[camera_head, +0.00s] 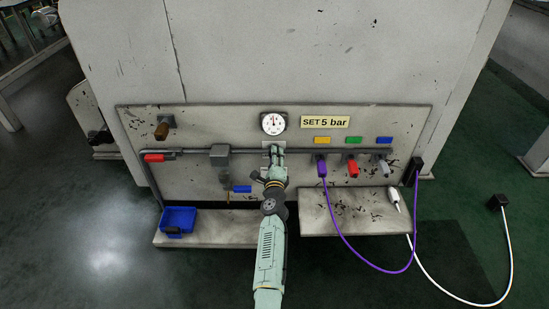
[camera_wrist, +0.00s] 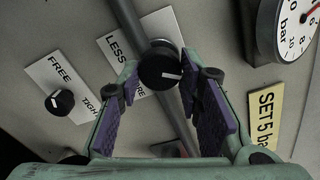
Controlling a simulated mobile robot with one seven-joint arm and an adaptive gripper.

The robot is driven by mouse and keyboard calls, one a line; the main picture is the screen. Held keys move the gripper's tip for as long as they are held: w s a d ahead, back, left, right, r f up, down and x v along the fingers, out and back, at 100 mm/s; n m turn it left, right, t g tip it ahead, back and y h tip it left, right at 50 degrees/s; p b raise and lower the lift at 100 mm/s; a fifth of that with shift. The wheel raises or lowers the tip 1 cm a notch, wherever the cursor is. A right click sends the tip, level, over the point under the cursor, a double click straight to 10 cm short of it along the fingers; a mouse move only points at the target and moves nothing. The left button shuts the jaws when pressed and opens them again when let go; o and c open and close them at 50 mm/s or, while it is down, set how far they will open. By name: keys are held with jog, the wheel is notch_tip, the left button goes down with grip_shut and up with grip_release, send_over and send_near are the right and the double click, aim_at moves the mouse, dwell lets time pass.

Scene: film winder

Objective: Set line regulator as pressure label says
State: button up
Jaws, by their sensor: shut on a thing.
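The pressure label (camera_head: 325,121) reads "SET 5 bar"; it also shows in the wrist view (camera_wrist: 265,115). The round white gauge (camera_head: 273,123) is left of it, and part of its dial shows in the wrist view (camera_wrist: 288,28). Its exact reading is too small and cut off to tell. A black regulator knob (camera_wrist: 161,67) with a white mark sits on the pipe beside a "LESS" label whose lower line is partly hidden. My gripper (camera_head: 275,150) is shut on this knob, with a purple-padded finger on each side.
A smaller black knob (camera_wrist: 60,102) has a "FREE"/"TIGHT" label. Right of my gripper, colored plates sit above connectors, one with a purple hose (camera_head: 340,232). A blue bin (camera_head: 179,220) stands on the left shelf. A white hose connector (camera_head: 395,201) is on the right shelf.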

jog(key=shift+r, duration=0.15)
jog(key=o, duration=1.2)
jog(key=shift+c, duration=0.2)
jog(key=shift+n, duration=0.3)
